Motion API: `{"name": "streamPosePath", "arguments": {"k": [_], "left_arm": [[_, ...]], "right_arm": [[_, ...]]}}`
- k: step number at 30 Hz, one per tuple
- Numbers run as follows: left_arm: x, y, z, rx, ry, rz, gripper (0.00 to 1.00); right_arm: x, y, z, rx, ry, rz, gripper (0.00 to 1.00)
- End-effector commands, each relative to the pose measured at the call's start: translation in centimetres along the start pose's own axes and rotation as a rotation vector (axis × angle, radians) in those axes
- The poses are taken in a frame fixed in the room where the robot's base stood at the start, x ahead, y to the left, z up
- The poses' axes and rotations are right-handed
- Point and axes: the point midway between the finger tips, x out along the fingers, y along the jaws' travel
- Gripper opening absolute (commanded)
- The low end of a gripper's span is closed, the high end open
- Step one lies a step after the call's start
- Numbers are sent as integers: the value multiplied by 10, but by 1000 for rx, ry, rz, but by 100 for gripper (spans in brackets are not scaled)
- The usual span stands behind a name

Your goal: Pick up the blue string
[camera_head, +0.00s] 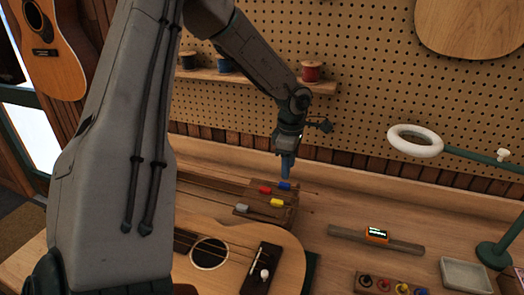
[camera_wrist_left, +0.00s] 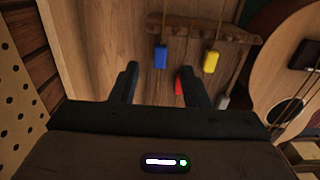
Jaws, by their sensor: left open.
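The blue string's tag (camera_head: 285,186) lies at the far end of a wooden string rack (camera_head: 262,214) on the bench. In the left wrist view the blue tag (camera_wrist_left: 161,57) hangs on a thin cord from the rack (camera_wrist_left: 205,27), ahead of the fingers. My left gripper (camera_head: 286,172) points down just above the blue tag in the head view. In the left wrist view its two fingers (camera_wrist_left: 162,85) are apart, with nothing seen held between them. A red tag (camera_wrist_left: 179,86) is partly hidden by the right finger. My right gripper is not in view.
Yellow (camera_head: 277,203) and grey (camera_head: 241,208) tags lie close to the blue one. A ukulele body (camera_head: 225,235) lies in front of the rack. A tuner on a wooden strip (camera_head: 376,236) and a ring lamp (camera_head: 415,141) stand to the right. A pegboard rises behind.

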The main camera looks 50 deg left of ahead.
Motion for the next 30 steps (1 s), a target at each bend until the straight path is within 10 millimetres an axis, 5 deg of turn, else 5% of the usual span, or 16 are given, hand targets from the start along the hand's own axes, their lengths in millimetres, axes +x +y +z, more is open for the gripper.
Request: {"name": "streamPosePath", "arguments": {"k": [9,18,26,30], "left_arm": [[22,-2,-4,0,2,-4,42],[54,-2,-5,0,0,0,42],[57,-2,-5,0,0,1,42],[57,-2,-5,0,0,1,20]], "right_arm": [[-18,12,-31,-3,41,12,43],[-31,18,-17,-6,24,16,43],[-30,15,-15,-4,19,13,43],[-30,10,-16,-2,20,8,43]]}}
